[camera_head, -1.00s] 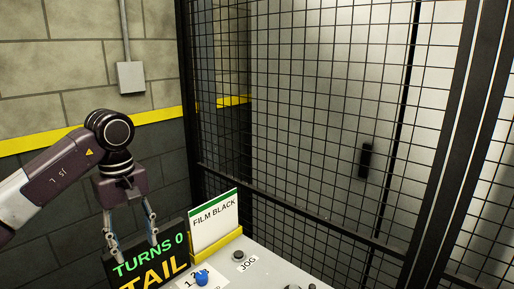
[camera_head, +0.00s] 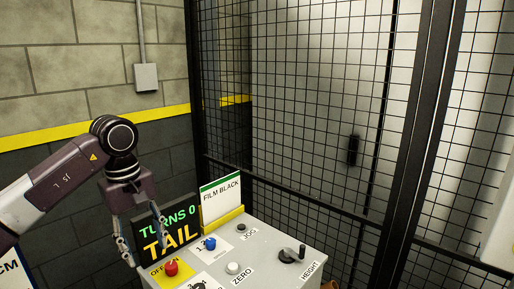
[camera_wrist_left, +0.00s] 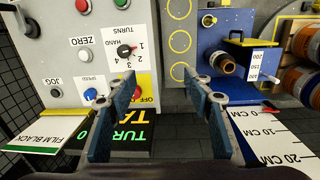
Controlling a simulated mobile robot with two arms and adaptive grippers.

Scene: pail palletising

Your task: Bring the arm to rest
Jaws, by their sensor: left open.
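My left gripper (camera_head: 146,250) is open and empty, its fingers pointing down in front of the lit TURNS 0 / TAIL display (camera_head: 178,222). In the left wrist view its two fingers (camera_wrist_left: 161,82) stand apart with nothing between them. The control panel (camera_head: 262,236) is below and to the right in the head view, with a red button (camera_head: 171,268), a blue knob (camera_head: 210,243), a white ZERO button (camera_head: 233,268) and a HEIGHT crank (camera_head: 292,255). My right gripper is not in view.
A FILM BLACK card (camera_head: 220,200) stands behind the panel. A black mesh fence (camera_head: 300,120) closes off the back and right. The left wrist view shows a blue machine unit (camera_wrist_left: 222,73) and a centimetre scale (camera_wrist_left: 275,135) beside the panel.

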